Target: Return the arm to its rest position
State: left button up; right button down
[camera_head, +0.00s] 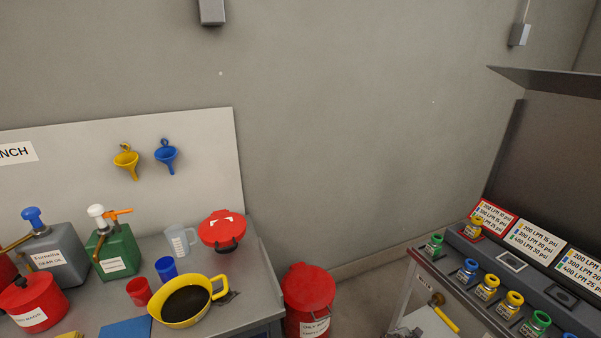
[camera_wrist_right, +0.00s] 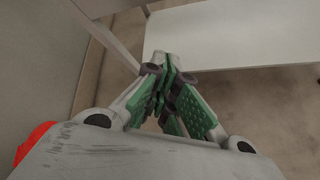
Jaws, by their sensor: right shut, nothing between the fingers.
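My right gripper (camera_wrist_right: 165,95) shows in the right wrist view. Its green-padded fingers are together and hold nothing. A pale flat surface (camera_wrist_right: 230,40) lies beyond the fingertips, apart from them. In the head view I cannot make out either gripper. My left gripper is in no view.
In the head view the left bench (camera_head: 262,275) holds a yellow pan (camera_head: 186,304) of dark liquid, a green pump can (camera_head: 118,252), a grey pump can (camera_head: 55,255), a clear jug (camera_head: 180,241) and cups. A red bin (camera_head: 308,297) stands beside it. A right bench holds several colored-capped jars (camera_head: 487,288).

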jog(key=s+a+f+m+y, duration=0.4)
jog(key=f+m, duration=0.2)
jog(key=f, duration=0.2)
jog(key=s+a+f+m+y, duration=0.4)
jog(key=f+m, duration=0.2)
jog(key=f, duration=0.2)
jog(key=s+a+f+m+g, duration=0.1)
jog(key=s+f, duration=0.3)
jog(key=s, duration=1)
jog(key=s+a+f+m+g, duration=0.1)
jog(key=s+f, duration=0.4)
jog(key=s, duration=0.9)
jog(key=s+a+f+m+g, duration=0.1)
jog(key=s+a+f+g, duration=0.2)
jog(key=s, duration=1.1)
notch_tip(320, 180, down, 2)
jog(key=shift+a+f+m+y, duration=0.1)
jog(key=shift+a+m+y, duration=0.2)
jog(key=shift+a, duration=0.15)
jog(key=shift+s, duration=0.1)
